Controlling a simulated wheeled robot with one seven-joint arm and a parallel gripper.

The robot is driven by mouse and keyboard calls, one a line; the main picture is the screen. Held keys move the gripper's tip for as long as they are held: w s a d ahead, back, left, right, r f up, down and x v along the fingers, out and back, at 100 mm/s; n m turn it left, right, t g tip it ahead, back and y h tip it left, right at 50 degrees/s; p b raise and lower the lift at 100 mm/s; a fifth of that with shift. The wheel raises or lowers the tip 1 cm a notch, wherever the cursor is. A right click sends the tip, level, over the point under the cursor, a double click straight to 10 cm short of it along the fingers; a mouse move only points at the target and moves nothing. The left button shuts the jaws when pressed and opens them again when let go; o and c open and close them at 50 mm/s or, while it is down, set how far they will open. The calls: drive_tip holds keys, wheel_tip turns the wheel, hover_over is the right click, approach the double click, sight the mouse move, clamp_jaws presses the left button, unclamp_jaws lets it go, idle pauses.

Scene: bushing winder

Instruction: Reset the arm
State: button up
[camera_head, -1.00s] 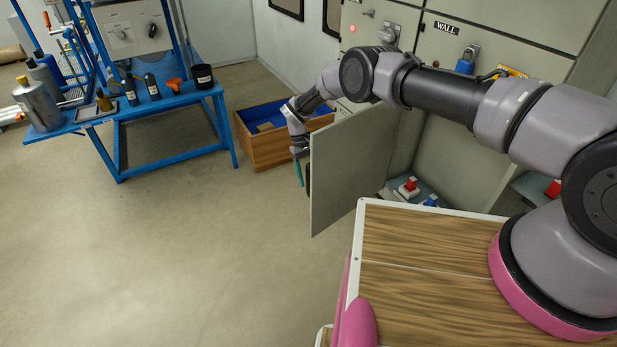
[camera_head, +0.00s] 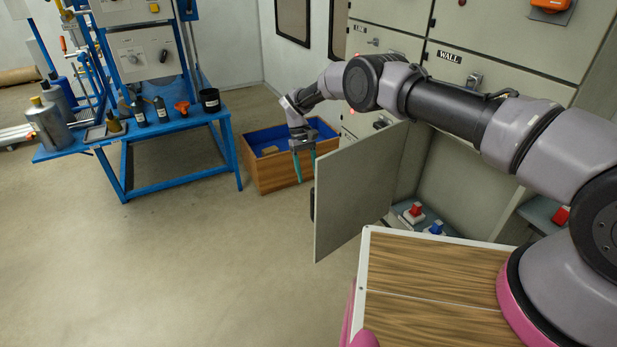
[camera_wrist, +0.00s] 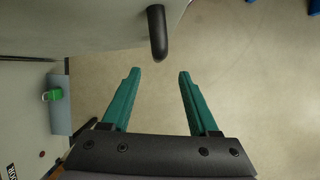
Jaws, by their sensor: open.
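My gripper (camera_head: 305,180) hangs at the end of my outstretched arm, just left of the open cabinet door (camera_head: 350,195) and in front of the wooden box. In the wrist view my gripper (camera_wrist: 157,74) has its two teal fingers spread apart with nothing between them. The door's dark handle (camera_wrist: 157,32) shows just beyond the fingertips in the wrist view, apart from them. The floor lies below the fingers.
The wooden box (camera_head: 272,178) with a blue lining stands behind my gripper. A blue workbench (camera_head: 150,140) with bottles stands at the left. Inside the open cabinet are a red switch (camera_head: 416,209) and a blue switch (camera_head: 436,228). The floor (camera_head: 200,270) in front is clear.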

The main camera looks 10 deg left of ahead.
drive_tip(key=shift+r, duration=0.1)
drive_tip(key=w+d+r+m+t+y, duration=0.1)
drive_tip(key=w+d+r, duration=0.25)
drive_tip(key=r, duration=0.75)
drive_tip(key=w+d+r+m+t+y, duration=0.15)
drive_tip(key=d+r, duration=0.35)
drive_tip(key=r, duration=0.5)
drive_tip(key=w+d+r+m+y, duration=0.1)
drive_tip(key=w+d+r, duration=0.25)
drive_tip(key=r, duration=0.75)
drive_tip(key=s+d+r+m+t, duration=0.1)
drive_tip(key=s+d+r+m, duration=0.15)
drive_tip(key=d+r, duration=0.7)
drive_tip(key=s+d+r+m+t+y, duration=0.2)
drive_tip(key=s+d+r+t, duration=0.1)
drive_tip(key=s+d+r, duration=1.05)
drive_tip(key=s+d+m+t, duration=0.1)
drive_tip(key=s+d, duration=0.2)
drive_tip(key=s, duration=0.3)
drive_tip(key=s+d+m+t, duration=0.1)
drive_tip(key=s+d+t, duration=0.1)
drive_tip(key=s, duration=0.4)
drive_tip(key=s+d+f+m+t, duration=0.1)
drive_tip(key=s+d+m, duration=0.1)
drive_tip(key=s, duration=0.4)
drive_tip(key=shift+d, duration=0.9)
